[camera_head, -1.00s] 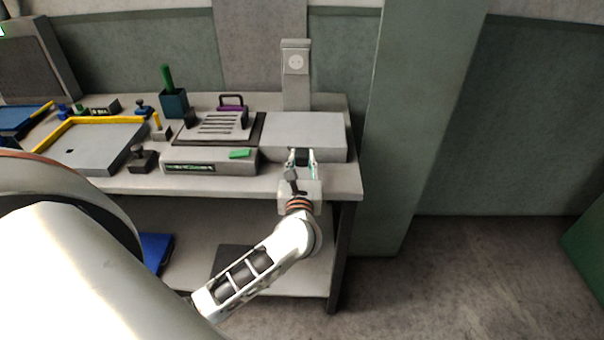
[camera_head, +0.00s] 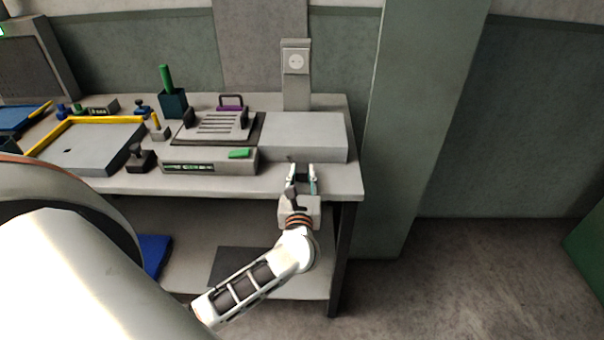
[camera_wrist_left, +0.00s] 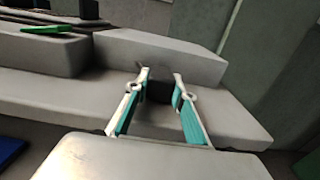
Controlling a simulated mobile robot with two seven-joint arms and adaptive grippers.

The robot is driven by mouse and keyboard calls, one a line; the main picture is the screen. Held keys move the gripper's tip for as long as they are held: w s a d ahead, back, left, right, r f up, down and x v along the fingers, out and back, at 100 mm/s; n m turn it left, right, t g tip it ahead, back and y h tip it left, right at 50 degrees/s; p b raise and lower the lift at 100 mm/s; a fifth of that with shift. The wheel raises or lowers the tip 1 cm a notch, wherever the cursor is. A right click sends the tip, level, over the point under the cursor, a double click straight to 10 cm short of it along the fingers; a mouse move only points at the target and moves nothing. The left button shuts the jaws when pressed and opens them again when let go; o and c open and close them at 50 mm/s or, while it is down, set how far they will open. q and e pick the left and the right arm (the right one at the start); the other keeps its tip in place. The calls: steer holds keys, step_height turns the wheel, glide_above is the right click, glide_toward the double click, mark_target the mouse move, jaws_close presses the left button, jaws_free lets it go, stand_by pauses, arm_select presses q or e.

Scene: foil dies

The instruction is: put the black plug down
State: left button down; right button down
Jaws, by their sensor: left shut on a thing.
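My left gripper (camera_head: 302,173) is over the front edge of the workbench (camera_head: 345,187), in front of the plain grey box (camera_head: 320,130). Its two pale fingers with teal inner pads are shut on the black plug. In the left wrist view the plug (camera_wrist_left: 160,84) shows as a dark block between the fingertips of the left gripper (camera_wrist_left: 161,76). Grey box and bench top lie behind it there. In the head view the plug is hard to make out between the fingers. I cannot tell whether it touches the bench. My right gripper is not in view.
A grey device with a green pad (camera_head: 241,153) stands left of the gripper. A slotted plate (camera_head: 215,124), a dark cup (camera_head: 173,103) and a yellow-edged tray (camera_head: 92,150) stand farther left. A wall socket (camera_head: 295,61) is behind. The bench's front right corner is clear.

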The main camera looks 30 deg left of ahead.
arm_select(q)
steer(key=shift+f, duration=0.2)
steer(key=c, duration=1.7)
jaws_free()
steer(key=shift+r, duration=0.1)
